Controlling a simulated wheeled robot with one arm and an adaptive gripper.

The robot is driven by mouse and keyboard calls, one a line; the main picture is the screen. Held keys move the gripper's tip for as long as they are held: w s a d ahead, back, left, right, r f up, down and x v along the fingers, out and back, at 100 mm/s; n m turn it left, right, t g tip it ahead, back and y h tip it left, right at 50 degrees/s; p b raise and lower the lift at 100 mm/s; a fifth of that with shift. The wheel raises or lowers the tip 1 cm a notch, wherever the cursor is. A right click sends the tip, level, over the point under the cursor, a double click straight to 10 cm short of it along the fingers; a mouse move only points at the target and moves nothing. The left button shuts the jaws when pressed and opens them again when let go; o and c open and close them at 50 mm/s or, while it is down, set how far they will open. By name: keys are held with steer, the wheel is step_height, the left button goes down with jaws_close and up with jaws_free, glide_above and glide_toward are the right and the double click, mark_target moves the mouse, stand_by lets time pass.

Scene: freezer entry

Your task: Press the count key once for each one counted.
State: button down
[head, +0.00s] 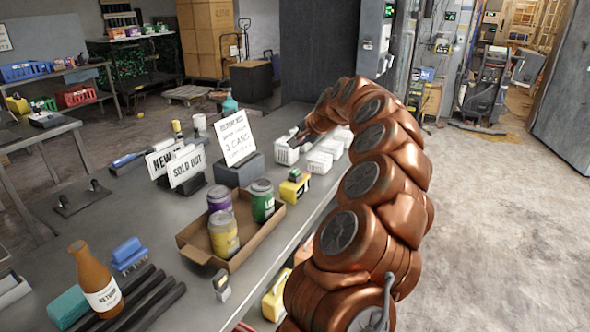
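A yellow and black device (294,187) sits right of the tray. Open floor (500,230) lies right.

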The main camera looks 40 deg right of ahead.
mark_target(296, 171)
step_height(296, 171, up, 3)
steer(key=m+p, duration=0.1)
steer(key=m, duration=0.4)
steer(key=m+p, duration=0.1)
steer(key=m, duration=0.5)
steer(key=shift+a+f+m+y, duration=0.15)
steer(key=shift+f+m+y, duration=0.05)
steer(key=shift+m+y, duration=0.1)
steer(key=shift+f, duration=0.1)
steer(key=shift+f+b, duration=1.8)
steer(key=shift+f, duration=2.5)
steer(key=shift+f, duration=0.2)
steer(key=shift+f, duration=0.25)
